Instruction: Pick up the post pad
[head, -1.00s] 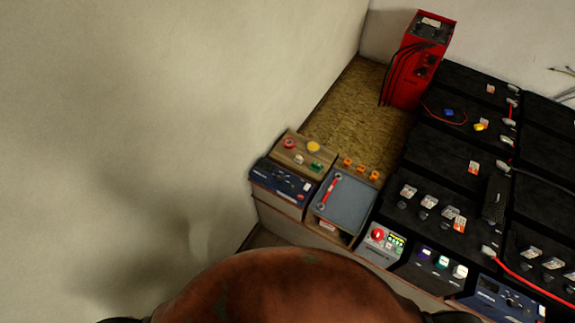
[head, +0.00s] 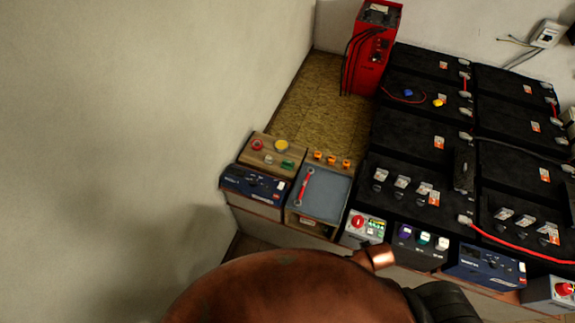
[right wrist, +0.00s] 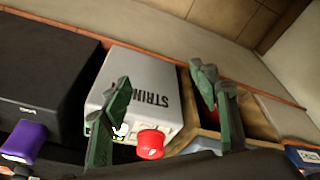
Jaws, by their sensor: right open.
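I cannot tell for sure which piece is the post pad. Small coloured pieces stand on a wooden block (head: 249,153): a red one (head: 257,144), a yellow one (head: 281,146), a green one (head: 287,164) and a white one (head: 268,159). Several orange pieces (head: 332,160) stand in a row behind a blue-grey tray (head: 325,200), which holds a red wrench (head: 306,187). In the right wrist view my right gripper (right wrist: 160,105) is open, its green fingers over a light grey lettered box (right wrist: 136,82) with a red knob (right wrist: 150,144). My left gripper is not in view.
The light box also shows in the head view (head: 366,214). A dark box with purple, green and white knobs (head: 420,255) stands right of it. Black batteries (head: 415,130) fill the right; a red charger (head: 371,50) stands behind. The brown board (head: 325,110) is mostly clear.

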